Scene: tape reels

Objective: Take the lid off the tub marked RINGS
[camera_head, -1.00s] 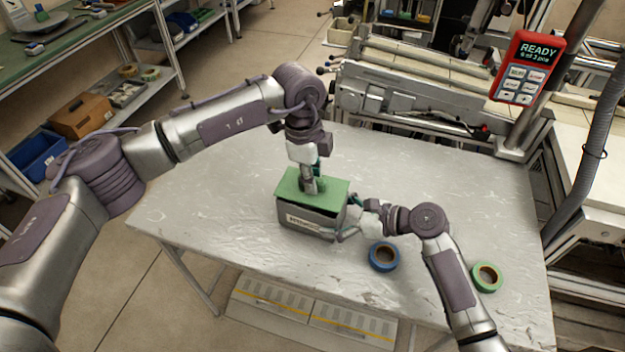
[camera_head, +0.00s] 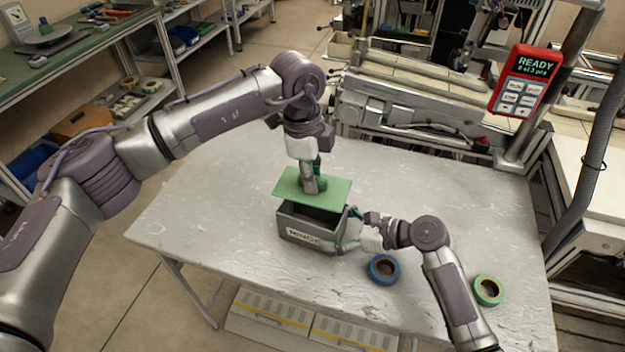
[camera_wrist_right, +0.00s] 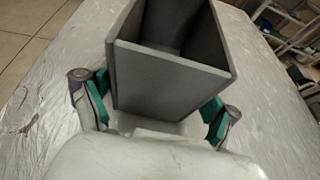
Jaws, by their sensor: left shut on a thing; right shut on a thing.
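The tub (camera_head: 311,228) is a grey open-topped box with a pale label on its front, too small to read surely. It stands on the table. The green lid (camera_head: 333,190) is raised above the tub and tilted, with a dark gap under it. My left gripper (camera_head: 312,184) is shut on the lid's top from above. My right gripper (camera_head: 350,231) is shut on the tub at its right end. In the right wrist view, its green-padded fingers (camera_wrist_right: 155,108) lie on either side of the tub (camera_wrist_right: 165,75), whose visible inside looks empty.
A blue tape reel (camera_head: 384,270) lies on the table (camera_head: 220,230) near my right gripper, and a green tape reel (camera_head: 488,290) lies farther right. A red handheld panel (camera_head: 526,80) reading READY stands at the back right. The table's left side is clear.

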